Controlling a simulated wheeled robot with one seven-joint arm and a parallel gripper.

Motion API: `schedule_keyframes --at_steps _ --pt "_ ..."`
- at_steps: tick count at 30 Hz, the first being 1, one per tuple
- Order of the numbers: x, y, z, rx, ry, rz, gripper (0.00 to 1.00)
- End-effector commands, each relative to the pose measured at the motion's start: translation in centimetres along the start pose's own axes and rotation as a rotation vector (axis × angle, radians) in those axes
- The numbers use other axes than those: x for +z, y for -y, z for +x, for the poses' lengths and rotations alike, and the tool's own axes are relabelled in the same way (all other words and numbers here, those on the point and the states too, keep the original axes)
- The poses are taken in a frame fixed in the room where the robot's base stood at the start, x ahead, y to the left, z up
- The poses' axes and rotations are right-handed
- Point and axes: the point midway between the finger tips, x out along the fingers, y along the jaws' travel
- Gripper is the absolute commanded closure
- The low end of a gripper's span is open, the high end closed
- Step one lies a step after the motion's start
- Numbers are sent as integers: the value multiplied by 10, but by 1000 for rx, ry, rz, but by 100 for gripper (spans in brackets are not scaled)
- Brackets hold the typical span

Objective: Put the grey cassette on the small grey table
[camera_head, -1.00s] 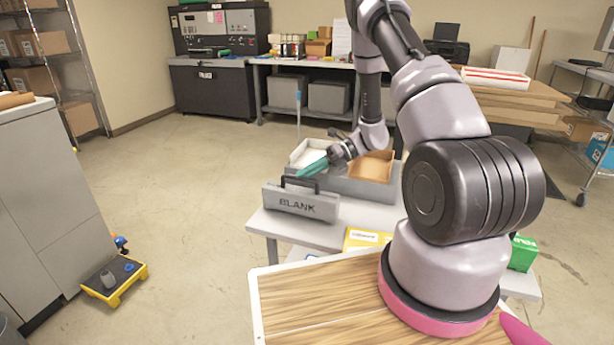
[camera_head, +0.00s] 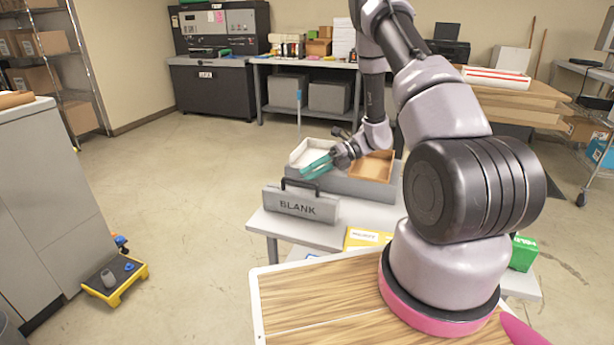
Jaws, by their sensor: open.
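A grey cassette (camera_head: 302,204) with a black handle and the word BLANK stands upright on the small grey table (camera_head: 262,225), at its left end. My gripper (camera_head: 316,168), with green fingers, is open and empty. In the picture it lies just above and behind the cassette's handle, in front of the white-lined part of a grey tray. I cannot tell how far it is from the handle.
The grey divided tray (camera_head: 357,188) sits behind the cassette on the same table. A yellow box (camera_head: 366,238) and a green box (camera_head: 522,253) are nearer my base. A yellow step platform (camera_head: 116,280) stands on the floor at left. The floor between is clear.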

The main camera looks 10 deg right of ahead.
Motion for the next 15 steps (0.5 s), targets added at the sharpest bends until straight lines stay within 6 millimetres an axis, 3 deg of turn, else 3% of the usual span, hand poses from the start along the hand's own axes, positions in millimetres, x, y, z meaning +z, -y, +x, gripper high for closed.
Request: schedule_keyframes --at_steps 9,15 --pt "1 1 -70 -3 5 -1 53" --pt "0 1 -98 -1 2 -1 53"
